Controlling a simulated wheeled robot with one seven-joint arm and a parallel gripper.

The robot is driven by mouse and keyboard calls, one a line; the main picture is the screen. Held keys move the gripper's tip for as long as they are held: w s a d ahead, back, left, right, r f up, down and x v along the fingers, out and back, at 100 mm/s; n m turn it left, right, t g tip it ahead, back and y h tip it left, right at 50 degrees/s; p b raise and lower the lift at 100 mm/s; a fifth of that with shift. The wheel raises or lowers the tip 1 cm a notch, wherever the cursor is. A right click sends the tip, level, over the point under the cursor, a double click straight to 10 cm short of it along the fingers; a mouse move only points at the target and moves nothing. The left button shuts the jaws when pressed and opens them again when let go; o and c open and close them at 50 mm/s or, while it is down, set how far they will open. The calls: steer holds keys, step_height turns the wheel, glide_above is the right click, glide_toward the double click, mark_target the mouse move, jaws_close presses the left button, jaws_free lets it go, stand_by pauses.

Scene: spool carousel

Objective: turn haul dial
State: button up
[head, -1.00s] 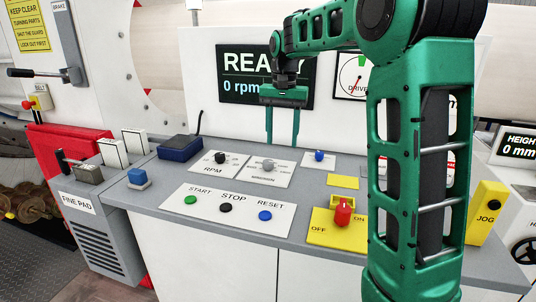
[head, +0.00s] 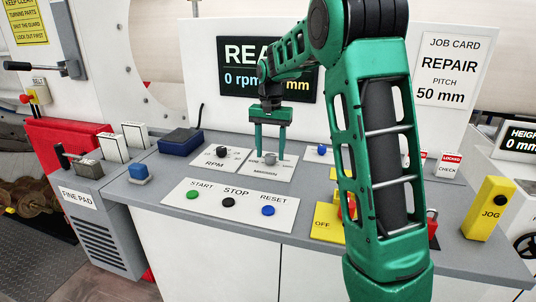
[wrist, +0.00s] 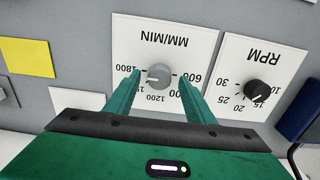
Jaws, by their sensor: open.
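The haul dial is a grey round knob (wrist: 159,75) on a white plate (wrist: 150,30) marked MM/MIN, with numbers from 600 to 1800 around it. It also shows on the console in the head view (head: 270,158). My gripper (wrist: 160,77) is open, with one green finger on each side of the knob. Small gaps show between the knob and both fingertips in the wrist view. In the head view my gripper (head: 269,153) points down over the dial. How far down the fingers reach beside the knob is hard to tell.
The black RPM knob (wrist: 257,90) sits close beside the dial. Start (head: 193,195), stop (head: 228,202) and reset (head: 268,211) buttons lie in front. A blue box (head: 181,141) is at the back left. My arm hides part of the console's right side.

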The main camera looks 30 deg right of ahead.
steer(key=shift+f, duration=0.45)
steer(key=c, duration=1.1)
steer(key=shift+o, duration=0.2)
steer(key=shift+n, duration=0.3)
steer(key=n, duration=0.3)
steer(key=shift+n, duration=2.5)
steer(key=shift+r, duration=0.1)
